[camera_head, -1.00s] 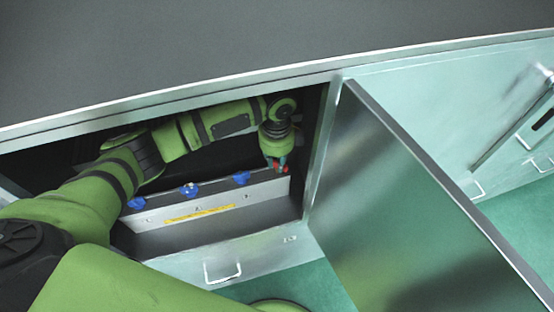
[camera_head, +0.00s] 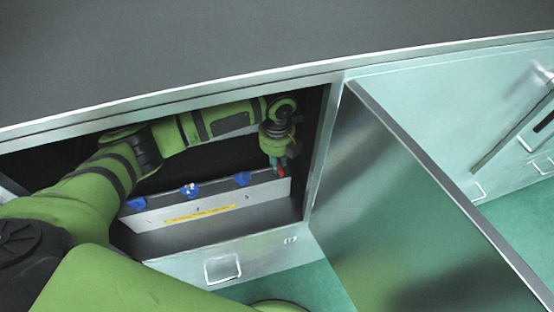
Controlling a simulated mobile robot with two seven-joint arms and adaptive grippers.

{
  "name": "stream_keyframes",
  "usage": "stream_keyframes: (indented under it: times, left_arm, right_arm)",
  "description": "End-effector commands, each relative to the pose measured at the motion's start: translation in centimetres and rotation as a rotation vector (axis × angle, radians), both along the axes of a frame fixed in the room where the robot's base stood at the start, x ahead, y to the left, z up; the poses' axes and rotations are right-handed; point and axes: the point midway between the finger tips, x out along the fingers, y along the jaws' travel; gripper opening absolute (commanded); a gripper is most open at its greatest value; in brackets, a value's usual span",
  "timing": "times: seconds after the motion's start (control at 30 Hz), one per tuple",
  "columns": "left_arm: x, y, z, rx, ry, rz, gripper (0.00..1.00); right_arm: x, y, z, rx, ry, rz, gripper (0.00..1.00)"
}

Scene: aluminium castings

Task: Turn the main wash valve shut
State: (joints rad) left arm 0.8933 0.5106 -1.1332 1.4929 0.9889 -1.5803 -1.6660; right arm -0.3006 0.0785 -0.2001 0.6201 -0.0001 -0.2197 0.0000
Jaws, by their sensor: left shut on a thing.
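A red valve handle (camera_head: 282,172) shows at the right end of a grey panel (camera_head: 212,206) inside the open cabinet. I take it for the main wash valve. My left gripper (camera_head: 279,166) reaches down into the cabinet and is shut on the red handle. Its fingers hide part of the handle, so its exact angle is hard to tell. My right gripper is not in the view.
Several blue valve handles (camera_head: 190,190) sit along the panel to the left, above a yellow label strip (camera_head: 200,214). The open cabinet door (camera_head: 400,210) stands close on the right. A dark worktop (camera_head: 250,50) lies above the opening.

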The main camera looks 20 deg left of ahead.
Motion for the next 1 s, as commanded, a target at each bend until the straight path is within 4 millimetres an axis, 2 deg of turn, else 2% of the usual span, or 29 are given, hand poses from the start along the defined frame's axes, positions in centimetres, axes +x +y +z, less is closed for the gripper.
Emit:
stream_keyframes:
  times: [0.63, 0.67, 0.7, 1.0]
  left_arm:
    - [-0.13, -0.07, -0.10, 0.000, 0.004, -0.053, 0.00]
    - [-0.13, -0.07, -0.10, 0.000, 0.004, -0.053, 0.28]
    - [-0.12, -0.06, -0.10, 0.000, 0.004, -0.052, 0.44]
    - [-0.04, -0.02, -0.02, 0.000, 0.001, -0.050, 0.44]
  right_arm:
    - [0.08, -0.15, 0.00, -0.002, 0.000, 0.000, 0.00]
    - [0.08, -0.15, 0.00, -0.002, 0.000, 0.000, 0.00]
    - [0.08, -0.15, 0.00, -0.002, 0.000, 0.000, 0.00]
    - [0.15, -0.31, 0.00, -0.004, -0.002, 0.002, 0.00]
